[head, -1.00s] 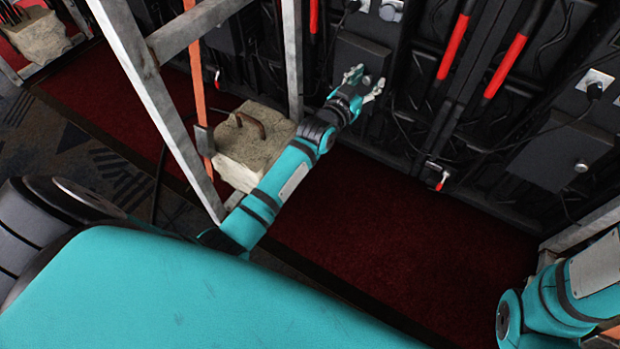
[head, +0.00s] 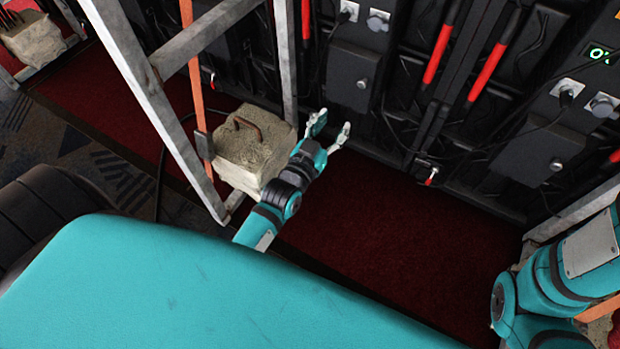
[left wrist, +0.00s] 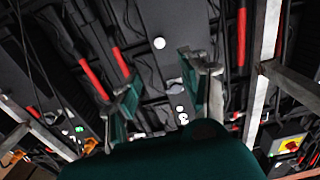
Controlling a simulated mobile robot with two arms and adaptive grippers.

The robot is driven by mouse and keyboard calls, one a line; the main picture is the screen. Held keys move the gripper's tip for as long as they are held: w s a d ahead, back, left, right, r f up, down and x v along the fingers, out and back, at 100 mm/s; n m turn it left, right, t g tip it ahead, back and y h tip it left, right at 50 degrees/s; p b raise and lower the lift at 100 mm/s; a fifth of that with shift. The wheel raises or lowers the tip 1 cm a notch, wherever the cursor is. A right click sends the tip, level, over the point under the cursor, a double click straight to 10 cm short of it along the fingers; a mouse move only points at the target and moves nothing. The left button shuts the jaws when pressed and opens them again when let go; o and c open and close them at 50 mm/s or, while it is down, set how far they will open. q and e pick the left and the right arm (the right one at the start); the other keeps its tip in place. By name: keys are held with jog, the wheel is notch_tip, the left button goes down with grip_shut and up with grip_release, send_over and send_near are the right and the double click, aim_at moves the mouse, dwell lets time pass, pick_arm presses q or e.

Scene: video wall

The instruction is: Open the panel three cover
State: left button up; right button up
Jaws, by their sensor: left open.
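Two dark panel covers with small round knobs show on the wall in the head view: a nearer-centre one (head: 350,66) and a right one (head: 540,155). Both look shut; I cannot read which is panel three. My left gripper (head: 331,127) is open and empty, below and left of the centre cover's knob (head: 361,83) and apart from it. In the left wrist view the open fingers (left wrist: 165,78) frame the wall, with a pale knob (left wrist: 159,43) beyond them. My right arm (head: 560,270) shows at the lower right, its gripper out of view.
A metal frame (head: 140,85) and a stone-like weight (head: 250,150) with a rusty handle stand left of my left arm. Cables and red-sleeved bars (head: 439,54) line the wall. The red carpet (head: 400,235) below is clear.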

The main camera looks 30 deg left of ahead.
pick_arm(q)
jog(key=s+d+f+m+g+p, duration=0.1)
jog(key=s+f+g+p, duration=0.7)
jog(key=p, duration=1)
jog(key=s+d+f, duration=0.1)
jog(key=s+f, duration=0.3)
jog(key=s, duration=0.2)
jog(key=shift+f+h, duration=0.2)
jog(key=shift+h, duration=0.1)
